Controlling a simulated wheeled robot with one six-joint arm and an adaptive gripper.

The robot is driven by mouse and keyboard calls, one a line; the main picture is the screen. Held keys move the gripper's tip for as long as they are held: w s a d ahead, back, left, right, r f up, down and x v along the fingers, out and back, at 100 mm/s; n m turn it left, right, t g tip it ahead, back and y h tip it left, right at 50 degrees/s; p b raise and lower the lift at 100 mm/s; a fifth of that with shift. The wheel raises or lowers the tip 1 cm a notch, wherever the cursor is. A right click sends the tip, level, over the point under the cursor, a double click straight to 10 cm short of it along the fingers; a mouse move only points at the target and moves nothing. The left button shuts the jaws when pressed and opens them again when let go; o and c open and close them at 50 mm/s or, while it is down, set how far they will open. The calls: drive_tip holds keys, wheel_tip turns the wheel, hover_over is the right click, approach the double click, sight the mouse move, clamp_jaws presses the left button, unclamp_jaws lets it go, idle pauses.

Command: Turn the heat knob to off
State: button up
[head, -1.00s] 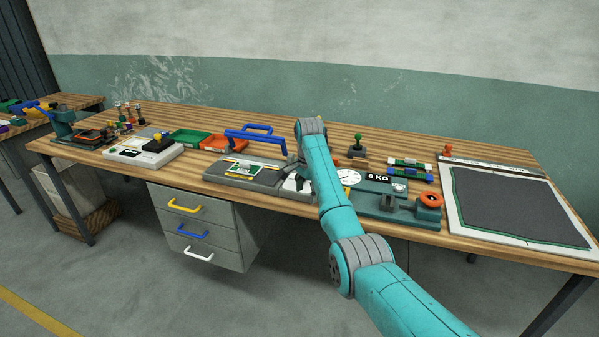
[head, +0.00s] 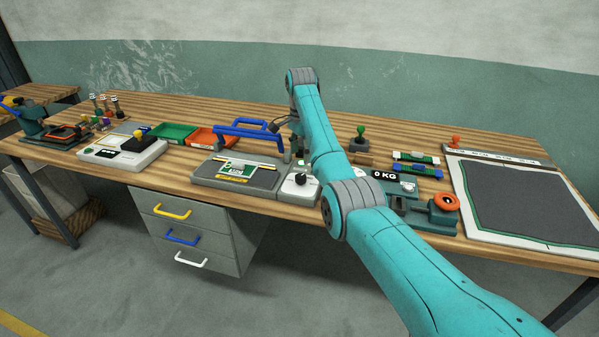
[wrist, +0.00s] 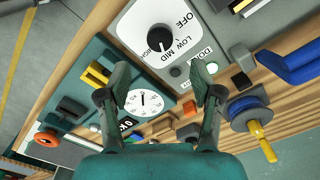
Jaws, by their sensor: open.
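The heat knob (wrist: 160,38) is a round black dial on a white panel (wrist: 130,22) marked OFF, LOW, MID and HIGH. Its white pointer line appears turned to the MID and HIGH side, away from OFF; the exact mark is hard to tell. In the head view the knob (head: 300,180) stands on the right end of the grey sealer-like unit (head: 207,172). My gripper (wrist: 159,84) is open and empty, its two fingers spread, with the knob ahead of them and apart from them. In the head view my arm mostly hides it.
A green scale (wrist: 112,70) with a round white dial lies beside the panel. A blue handle (wrist: 290,65) rises from the unit. A blue spool (wrist: 248,115) with a yellow peg is near the right finger. A black mat (head: 530,205) lies at the far right.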

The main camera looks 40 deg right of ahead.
sight(301, 176)
wheel_tip(301, 176, down, 8)
drive_tip(key=shift+f, duration=0.15)
drive_tip(key=shift+c, duration=0.2)
drive_tip(key=c, duration=1.1)
